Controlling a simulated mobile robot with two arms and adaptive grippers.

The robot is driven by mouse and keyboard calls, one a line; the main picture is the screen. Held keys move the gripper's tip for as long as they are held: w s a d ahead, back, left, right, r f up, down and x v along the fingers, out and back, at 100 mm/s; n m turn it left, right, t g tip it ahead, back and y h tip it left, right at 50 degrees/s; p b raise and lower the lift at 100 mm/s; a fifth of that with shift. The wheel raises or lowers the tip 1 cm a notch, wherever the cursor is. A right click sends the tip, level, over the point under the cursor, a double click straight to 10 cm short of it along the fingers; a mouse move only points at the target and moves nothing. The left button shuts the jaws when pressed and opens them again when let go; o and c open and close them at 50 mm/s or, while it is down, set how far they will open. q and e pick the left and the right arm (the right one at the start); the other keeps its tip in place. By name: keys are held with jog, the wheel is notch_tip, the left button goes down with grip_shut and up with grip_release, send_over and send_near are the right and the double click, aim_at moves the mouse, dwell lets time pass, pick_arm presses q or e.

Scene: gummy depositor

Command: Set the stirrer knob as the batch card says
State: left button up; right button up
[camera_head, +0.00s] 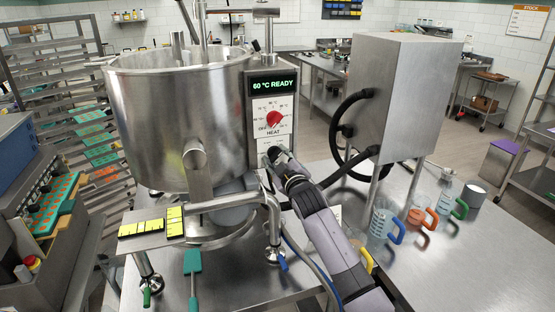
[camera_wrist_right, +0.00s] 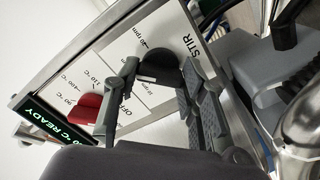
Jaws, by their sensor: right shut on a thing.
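The stirrer knob (camera_wrist_right: 160,68) is dark and sits on the white panel beside the word STIR and rpm marks. My right gripper (camera_wrist_right: 158,88) is shut on it, with a finger on each side. In the head view my right gripper (camera_head: 276,156) is at the lower part of the panel (camera_head: 271,105) and hides the stirrer knob. I cannot tell which mark the knob points to. The red heat knob (camera_head: 274,119) is just above; it also shows in the wrist view (camera_wrist_right: 84,110). The display (camera_head: 273,86) reads 60 °C READY. My left gripper is not in view.
The large steel kettle (camera_head: 180,110) stands left of the panel. A steel box (camera_head: 400,95) with black hoses is on the right. Jugs with coloured handles (camera_head: 384,222) stand on the table to the right. A pale card (camera_head: 336,213) is partly hidden behind my arm and unreadable.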

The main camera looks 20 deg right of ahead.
jog(key=m, duration=0.4)
jog(key=shift+f+m, duration=0.1)
jog(key=shift+m, duration=2.2)
jog(key=o, duration=1.2)
jog(key=shift+c, duration=0.2)
jog(key=shift+s, duration=0.1)
jog(key=s, duration=1.1)
jog(key=shift+s+d, duration=0.2)
jog(key=shift+s, duration=0.2)
